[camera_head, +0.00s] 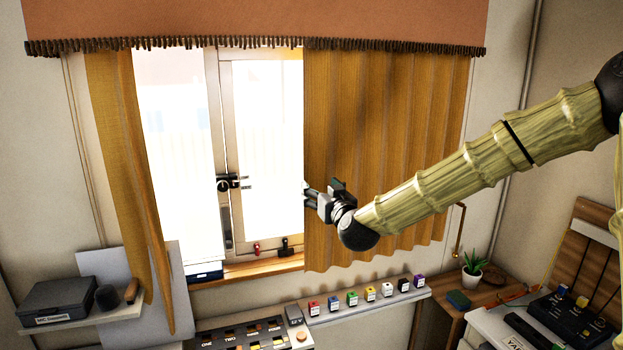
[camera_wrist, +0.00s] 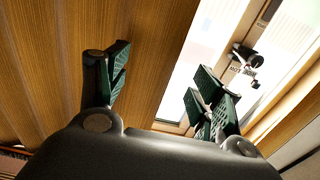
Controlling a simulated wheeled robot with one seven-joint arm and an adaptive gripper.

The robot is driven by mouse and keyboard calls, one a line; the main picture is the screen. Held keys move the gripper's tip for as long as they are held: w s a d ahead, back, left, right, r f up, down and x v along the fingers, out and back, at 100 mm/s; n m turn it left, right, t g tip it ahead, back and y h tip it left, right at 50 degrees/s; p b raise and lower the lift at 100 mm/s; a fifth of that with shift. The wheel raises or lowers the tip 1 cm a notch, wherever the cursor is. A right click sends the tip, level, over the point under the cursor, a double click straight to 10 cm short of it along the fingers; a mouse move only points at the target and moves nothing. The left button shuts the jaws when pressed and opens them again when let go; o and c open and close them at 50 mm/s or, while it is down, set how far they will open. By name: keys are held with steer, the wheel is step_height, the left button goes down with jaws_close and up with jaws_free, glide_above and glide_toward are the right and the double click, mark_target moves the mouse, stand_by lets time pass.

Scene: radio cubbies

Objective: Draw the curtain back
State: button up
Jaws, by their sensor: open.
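The orange-brown right curtain (camera_head: 385,120) hangs in folds over the right part of the window, its free edge near the window's middle. The left curtain (camera_head: 122,165) is narrow and gathered at the window's left side. My gripper (camera_head: 308,192) is at the right curtain's free edge, about two thirds of the way down. In the wrist view my gripper (camera_wrist: 160,88) is open, with the curtain (camera_wrist: 125,25) behind the left finger and bright glass behind the right one. The curtain's edge shows between the fingers; I cannot tell whether they touch it.
The window (camera_head: 262,140) has a dark latch (camera_head: 228,182) left of my gripper. Below, a shelf (camera_head: 350,309) carries several small coloured boxes. A potted plant (camera_head: 472,265) stands at the right. A dark case (camera_head: 58,300) sits on the left shelf. A fringed valance (camera_head: 250,25) hangs above.

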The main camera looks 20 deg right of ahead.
mark_target(311, 181)
steer(key=shift+w+a+p, duration=0.15)
steer(key=shift+w+p, duration=1.45)
steer(key=shift+w, duration=2.65)
steer(key=shift+f, duration=0.1)
